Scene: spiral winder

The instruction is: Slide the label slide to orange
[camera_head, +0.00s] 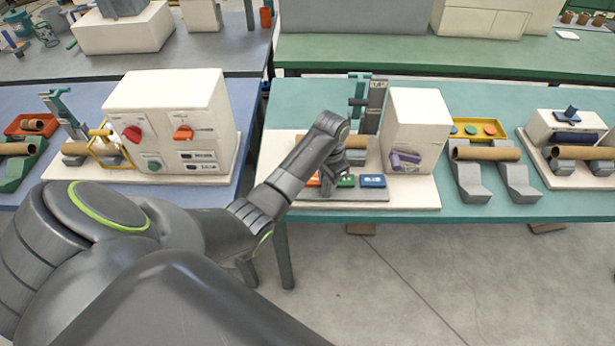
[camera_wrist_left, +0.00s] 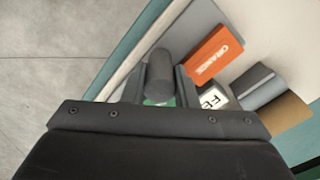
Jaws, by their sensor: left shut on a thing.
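The label slide's dark grey round knob (camera_wrist_left: 158,68) stands between the two fingers of my left gripper (camera_wrist_left: 158,86) in the left wrist view. The gripper is shut on it. A bit of green (camera_wrist_left: 160,101) shows below the knob. The orange block (camera_wrist_left: 214,57) with the word ORANGE lies just right of the knob; it also shows in the head view (camera_head: 313,181). The green block (camera_head: 346,181) and blue block (camera_head: 372,181) sit to its right in the head view. There my left gripper (camera_head: 327,184) is over the row's left part and its fingertips are hard to see.
A white housing (camera_head: 417,130) stands to the right. The teal table's front edge (camera_head: 480,215) is close.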

